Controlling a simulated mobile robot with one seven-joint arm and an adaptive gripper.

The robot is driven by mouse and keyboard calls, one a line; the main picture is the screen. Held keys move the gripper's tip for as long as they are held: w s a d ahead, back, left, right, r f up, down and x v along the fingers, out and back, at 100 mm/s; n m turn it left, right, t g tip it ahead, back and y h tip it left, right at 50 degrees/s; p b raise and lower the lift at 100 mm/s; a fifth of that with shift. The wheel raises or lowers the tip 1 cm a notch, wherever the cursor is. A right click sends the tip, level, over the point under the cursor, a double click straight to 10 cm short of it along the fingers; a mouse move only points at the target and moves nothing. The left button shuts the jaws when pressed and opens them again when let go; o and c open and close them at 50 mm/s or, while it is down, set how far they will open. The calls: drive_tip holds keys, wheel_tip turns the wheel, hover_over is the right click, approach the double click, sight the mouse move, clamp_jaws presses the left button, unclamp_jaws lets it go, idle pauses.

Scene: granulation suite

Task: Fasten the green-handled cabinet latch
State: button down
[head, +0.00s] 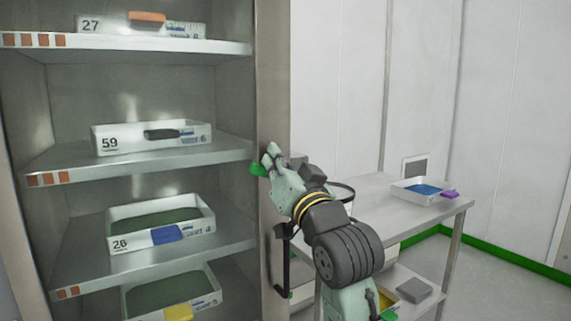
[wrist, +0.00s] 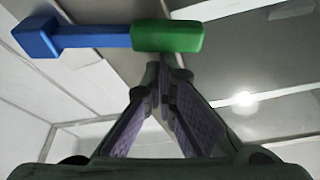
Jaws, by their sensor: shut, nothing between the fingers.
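The green latch handle (head: 258,169) shows at the edge of the cabinet's right post in the head view, partly hidden by my gripper. In the wrist view the green handle (wrist: 168,36) lies sideways at the end of a blue bar (wrist: 90,41) that ends in a blue block at the left. My gripper (head: 270,154) is shut and empty, at the handle. In the wrist view my gripper (wrist: 163,72) has its fingertips together just below the green handle. I cannot tell whether they touch it. The catch side of the latch is not clear.
The open cabinet shelves (head: 130,162) at left hold white trays, among them one marked 59 (head: 150,140). A steel table (head: 400,207) at right carries a tray with a blue item (head: 424,189). A black vertical handle (head: 283,270) hangs below my gripper. White walls stand behind.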

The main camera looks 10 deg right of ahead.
sight(264, 175)
drive_tip(key=shift+s+a+f+n+y+b, duration=0.1)
drive_tip(key=shift+a+f+n+y+b, duration=0.15)
drive_tip(key=shift+f+n+y+b, duration=0.25)
drive_tip(key=shift+s+a+f+n+y+b, duration=0.15)
drive_tip(key=shift+a+f+n+b, duration=0.25)
drive_tip(key=shift+f+n, duration=0.35)
drive_tip(key=shift+s+a+f+n+y+b, duration=0.15)
drive_tip(key=shift+f+n+y+b, duration=0.3)
drive_tip(key=shift+n, duration=0.3)
drive_tip(key=shift+w+f, duration=0.1)
